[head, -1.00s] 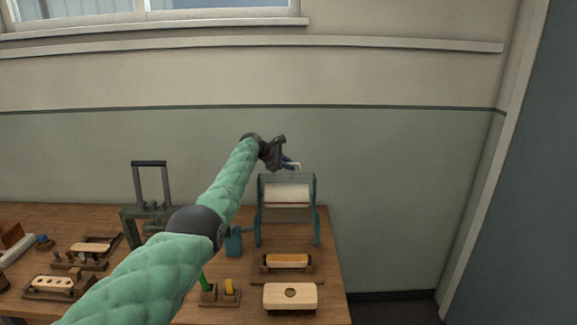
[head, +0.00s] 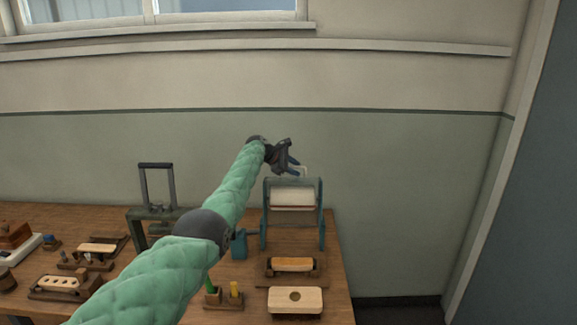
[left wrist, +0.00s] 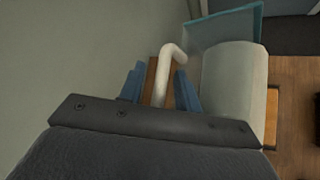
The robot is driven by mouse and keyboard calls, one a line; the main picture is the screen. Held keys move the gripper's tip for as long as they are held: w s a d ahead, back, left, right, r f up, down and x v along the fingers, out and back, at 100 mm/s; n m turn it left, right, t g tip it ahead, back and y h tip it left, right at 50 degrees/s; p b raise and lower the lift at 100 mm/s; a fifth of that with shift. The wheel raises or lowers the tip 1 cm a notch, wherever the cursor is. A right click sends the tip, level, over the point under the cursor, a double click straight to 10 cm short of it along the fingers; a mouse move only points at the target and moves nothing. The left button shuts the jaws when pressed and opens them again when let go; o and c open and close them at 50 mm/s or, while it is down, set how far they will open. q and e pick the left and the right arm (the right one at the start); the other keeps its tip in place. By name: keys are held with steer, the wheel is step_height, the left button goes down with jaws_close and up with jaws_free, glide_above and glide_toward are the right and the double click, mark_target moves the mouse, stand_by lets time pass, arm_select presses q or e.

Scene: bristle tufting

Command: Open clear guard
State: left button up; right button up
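The clear guard (head: 292,184) is a see-through cover on the blue-framed machine (head: 265,215), over a pale roller (head: 292,198). It looks closed. A white bent handle (head: 304,170) stands at its top. In the left wrist view the handle (left wrist: 162,82) rises between the blue fingers of my left gripper (left wrist: 158,88), with a gap to each side. The guard's blue-tinted panel (left wrist: 228,27) and the roller (left wrist: 228,85) are to the right. My left gripper (head: 293,168) is open above the guard's top edge. My right gripper is not in view.
A wooden brush block (head: 295,300) and a fixture holding another block (head: 292,265) stand in front of the machine. Small bins (head: 224,299), a dark press frame (head: 157,185) and several blocks stand left. The wall is behind; the bench ends just right of the machine.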

arm_select(q)
steer(key=shift+s+a+r, duration=0.15)
steer(key=shift+a+r, duration=0.05)
steer(key=shift+a, duration=0.25)
steer(key=b+v, duration=0.2)
steer(key=v, duration=0.2)
steer(key=shift+s+a+r, duration=0.15)
steer(key=shift+a+r, duration=0.1)
steer(key=shift+v, duration=0.95)
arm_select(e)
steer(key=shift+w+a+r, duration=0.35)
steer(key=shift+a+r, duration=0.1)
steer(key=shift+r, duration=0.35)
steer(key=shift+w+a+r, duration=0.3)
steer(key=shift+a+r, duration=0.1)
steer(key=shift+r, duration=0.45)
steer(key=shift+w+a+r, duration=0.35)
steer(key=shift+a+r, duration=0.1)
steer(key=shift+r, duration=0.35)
arm_select(q)
steer(key=shift+d, duration=0.1)
